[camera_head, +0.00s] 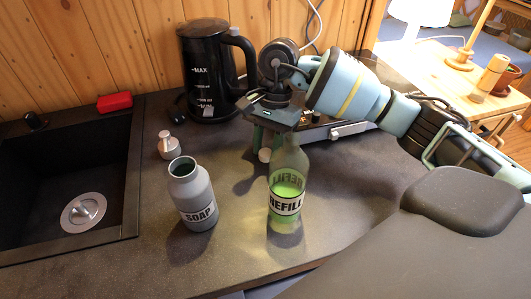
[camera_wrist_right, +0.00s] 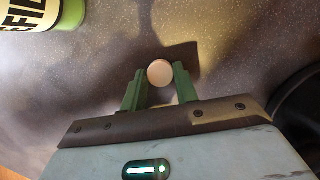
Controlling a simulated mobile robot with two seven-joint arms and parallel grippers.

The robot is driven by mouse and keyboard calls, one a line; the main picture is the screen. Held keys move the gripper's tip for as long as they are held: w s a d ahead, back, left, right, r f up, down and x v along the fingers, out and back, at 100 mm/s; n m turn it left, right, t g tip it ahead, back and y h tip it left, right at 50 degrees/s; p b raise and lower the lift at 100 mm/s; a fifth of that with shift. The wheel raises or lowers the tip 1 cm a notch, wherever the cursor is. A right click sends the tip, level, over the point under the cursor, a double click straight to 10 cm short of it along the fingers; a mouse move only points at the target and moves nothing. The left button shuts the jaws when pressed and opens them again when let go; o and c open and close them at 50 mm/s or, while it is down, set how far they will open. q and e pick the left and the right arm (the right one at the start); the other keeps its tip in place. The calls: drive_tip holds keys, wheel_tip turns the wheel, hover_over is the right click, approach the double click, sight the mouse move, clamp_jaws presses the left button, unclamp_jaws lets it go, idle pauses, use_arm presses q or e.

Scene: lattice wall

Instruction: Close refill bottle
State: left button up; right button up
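The refill bottle (camera_head: 287,200) stands upright on the dark counter, clear with green liquid inside and a REFILL label. No cap shows on its neck. Part of it also shows at the top left of the right wrist view (camera_wrist_right: 38,14). A small pale round cap (camera_wrist_right: 160,73) is between the fingertips of my right gripper (camera_wrist_right: 160,76); in the head view the cap (camera_head: 265,155) is low, just left of the bottle's neck. The green fingers stand apart on either side of it, pointing down. I cannot tell whether they press on it. My left gripper is out of view.
A black kettle (camera_head: 206,75) stands at the back. The sink (camera_head: 137,175) is at left, with a red item (camera_head: 114,102) behind. The front counter is clear.

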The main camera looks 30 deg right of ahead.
sight(267, 151)
drive_tip(key=shift+c, duration=0.9)
wheel_tip(267, 151, up, 10)
